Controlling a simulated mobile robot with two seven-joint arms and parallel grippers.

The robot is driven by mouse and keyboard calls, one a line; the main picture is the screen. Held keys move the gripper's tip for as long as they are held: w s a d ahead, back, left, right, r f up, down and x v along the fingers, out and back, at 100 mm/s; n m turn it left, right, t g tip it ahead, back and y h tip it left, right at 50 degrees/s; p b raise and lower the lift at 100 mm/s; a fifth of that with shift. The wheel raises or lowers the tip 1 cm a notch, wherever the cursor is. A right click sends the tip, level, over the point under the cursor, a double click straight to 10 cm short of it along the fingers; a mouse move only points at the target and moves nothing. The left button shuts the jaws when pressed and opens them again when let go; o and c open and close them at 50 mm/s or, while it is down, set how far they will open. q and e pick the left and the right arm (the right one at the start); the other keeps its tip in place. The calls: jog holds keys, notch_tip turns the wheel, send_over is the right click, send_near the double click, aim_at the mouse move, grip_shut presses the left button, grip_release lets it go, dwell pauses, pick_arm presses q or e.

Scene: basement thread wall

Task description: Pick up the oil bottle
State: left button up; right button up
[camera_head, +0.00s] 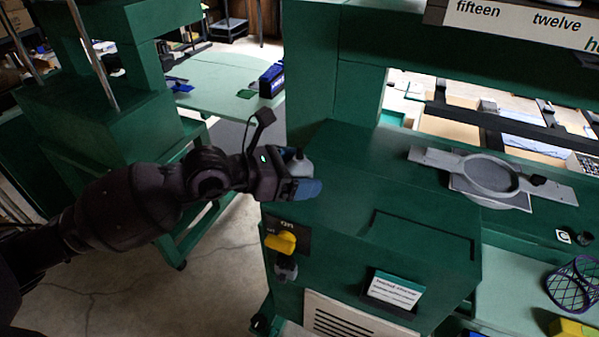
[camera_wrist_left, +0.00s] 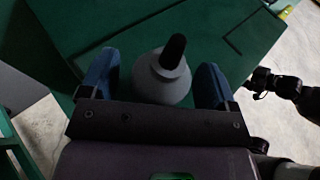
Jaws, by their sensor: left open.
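The oil bottle (camera_wrist_left: 162,84) is pale grey with a round body, a narrowing top and a black nozzle. In the left wrist view it stands upright between the two blue fingers of my left gripper (camera_wrist_left: 155,76), with a gap on each side. In the head view my left gripper (camera_head: 301,180) is at the left edge of the green machine top. The bottle (camera_head: 298,164) is mostly hidden there behind the gripper. My left gripper is open. A dark arm end, seemingly my right one (camera_wrist_left: 265,83), shows at the wrist view's right; its fingers are unclear.
The green machine top (camera_head: 350,165) has free room right of the gripper. A yellow switch (camera_head: 281,242) sticks out from its front. A grey ring fixture (camera_head: 490,178) lies further right, with a blue mesh basket (camera_head: 573,284) below it. A green upright (camera_head: 325,85) rises behind.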

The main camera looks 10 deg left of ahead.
pick_arm(q)
jog(key=c, duration=1)
jog(key=shift+c, duration=0.2)
jog(key=shift+r, duration=0.15)
notch_tip(320, 180, up, 20)
jog(key=p, duration=0.1)
